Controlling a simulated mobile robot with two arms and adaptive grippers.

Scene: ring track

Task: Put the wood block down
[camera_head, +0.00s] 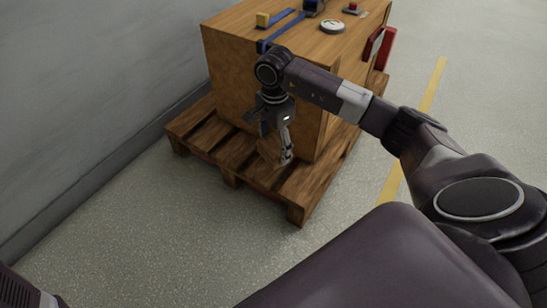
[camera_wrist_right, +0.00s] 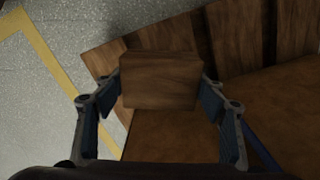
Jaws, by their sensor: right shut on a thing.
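The wood block (camera_wrist_right: 160,80) is a brown, squarish piece between the two fingers of my right gripper (camera_wrist_right: 163,92) in the right wrist view. The fingers press on its left and right sides, so the gripper is shut on it. In the head view my right gripper (camera_head: 277,151) points down in front of the big wooden box, over the near part of the pallet. The block blends into the brown wood there. I cannot tell whether it touches the pallet. My left gripper is outside the view.
The big box (camera_head: 228,75) stands on a slatted pallet (camera_head: 295,197). On its top are a yellow block (camera_head: 263,20), blue strapping (camera_head: 281,29) and a white round object (camera_head: 333,26). A grey wall (camera_head: 90,90) is left. Floor with a yellow line (camera_head: 432,85) is clear at right.

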